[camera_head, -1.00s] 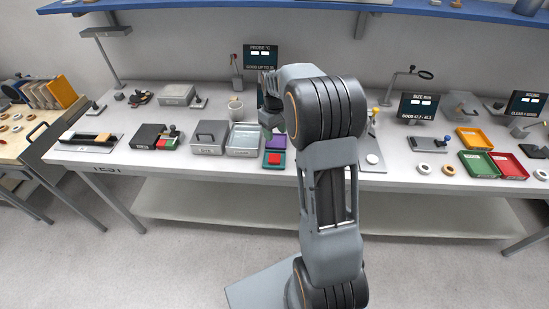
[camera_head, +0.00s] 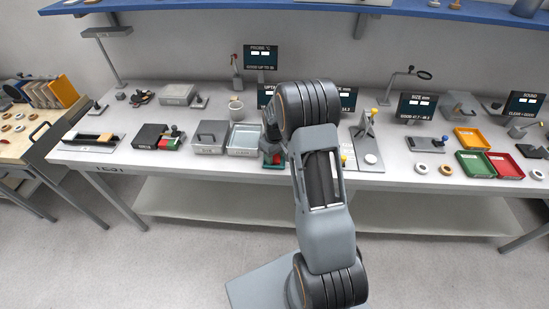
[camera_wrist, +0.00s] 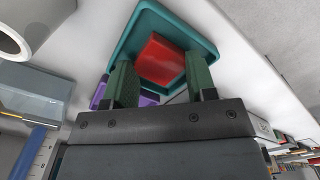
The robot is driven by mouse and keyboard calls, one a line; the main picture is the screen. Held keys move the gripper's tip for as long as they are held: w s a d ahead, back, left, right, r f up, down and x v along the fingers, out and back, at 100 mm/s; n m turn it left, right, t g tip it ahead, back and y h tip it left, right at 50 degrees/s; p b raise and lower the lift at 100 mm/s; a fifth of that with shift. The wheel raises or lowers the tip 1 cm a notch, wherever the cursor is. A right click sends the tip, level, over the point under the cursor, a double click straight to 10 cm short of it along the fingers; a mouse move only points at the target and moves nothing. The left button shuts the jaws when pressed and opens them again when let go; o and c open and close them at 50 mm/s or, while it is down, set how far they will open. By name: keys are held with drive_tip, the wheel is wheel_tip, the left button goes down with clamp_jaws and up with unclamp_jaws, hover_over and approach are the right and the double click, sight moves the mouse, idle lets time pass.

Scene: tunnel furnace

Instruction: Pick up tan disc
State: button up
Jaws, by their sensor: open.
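A small tan disc (camera_head: 447,169) lies on the right half of the bench in the head view, beside a white disc (camera_head: 420,168). More brownish discs (camera_head: 19,116) lie on the wooden table at far left; I cannot tell which one is meant. My gripper (camera_wrist: 160,85) is open and empty, with its two green fingers apart over a teal tray (camera_wrist: 205,40) holding a red block (camera_wrist: 160,61). No tan disc shows between the fingers. In the head view my arm partly hides the gripper and this tray.
A purple tray (camera_wrist: 148,98) lies beside the teal one. A white mug (camera_head: 236,109), a clear-lidded box (camera_head: 244,139) and a grey box (camera_head: 210,136) stand left of my gripper. Green (camera_head: 477,164), red (camera_head: 506,165) and yellow (camera_head: 472,139) trays are at right. A blue shelf (camera_head: 220,5) overhangs the bench.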

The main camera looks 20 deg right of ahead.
drive_tip(key=shift+f, duration=0.25)
drive_tip(key=c, duration=0.6)
drive_tip(key=shift+o, duration=0.2)
drive_tip(key=shift+r, duration=0.1)
